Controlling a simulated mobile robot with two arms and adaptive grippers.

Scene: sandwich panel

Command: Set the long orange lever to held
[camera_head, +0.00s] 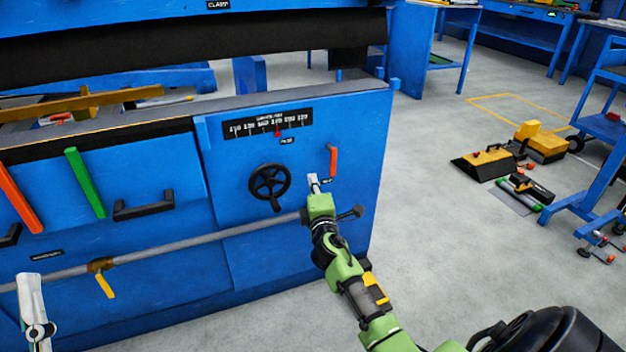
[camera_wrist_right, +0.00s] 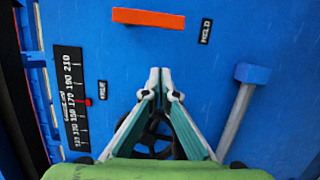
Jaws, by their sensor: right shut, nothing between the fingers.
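An orange lever (camera_head: 333,161) stands upright near the right edge of the blue panel, with a small label at its lower end. In the right wrist view this lever (camera_wrist_right: 148,18) lies across the top, left of a label reading HELD (camera_wrist_right: 205,31). My right gripper (camera_head: 313,180) is shut and empty, just left of the lever's lower end and apart from it. In the right wrist view the shut fingertips (camera_wrist_right: 160,75) point towards the lever, with a gap between. My left gripper (camera_head: 29,278) is at the lower left; its fingers are too unclear to judge.
A black handwheel (camera_head: 269,182) is left of my right gripper. A scale (camera_head: 267,122) is above it. A grey rail (camera_head: 230,228) crosses below. A longer orange bar (camera_head: 18,198) and a green bar (camera_head: 85,182) are on the left.

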